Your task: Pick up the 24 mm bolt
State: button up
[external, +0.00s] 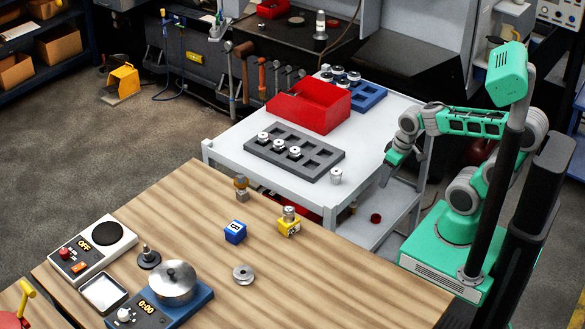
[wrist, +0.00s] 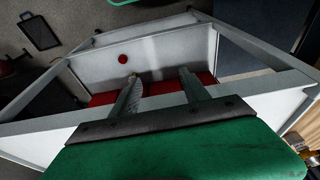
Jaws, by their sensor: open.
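I cannot single out the 24 mm bolt for sure. A small brass-and-grey stacked piece (external: 241,188) stands on the wooden table near its far edge; a brass-coloured part (wrist: 295,139) shows at the right edge of the wrist view. A blue block (external: 235,232) and a yellow block (external: 289,222) with a grey metal piece (external: 289,211) on top stand nearby. My gripper (external: 386,173) hangs beside the right end of the white cart. In the wrist view its two fingers (wrist: 160,86) are apart with nothing between them.
The white cart (external: 225,160) holds a grey tray (external: 318,158) with several metal parts, a red bin (external: 308,107) and a blue tray (external: 369,97). A lone metal cylinder (external: 336,176) stands near its edge. A red round thing (external: 376,218) lies on the lower shelf.

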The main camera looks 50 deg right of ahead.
dwell(0.3)
jog(key=o, duration=0.3)
jog(key=shift+a, duration=0.1)
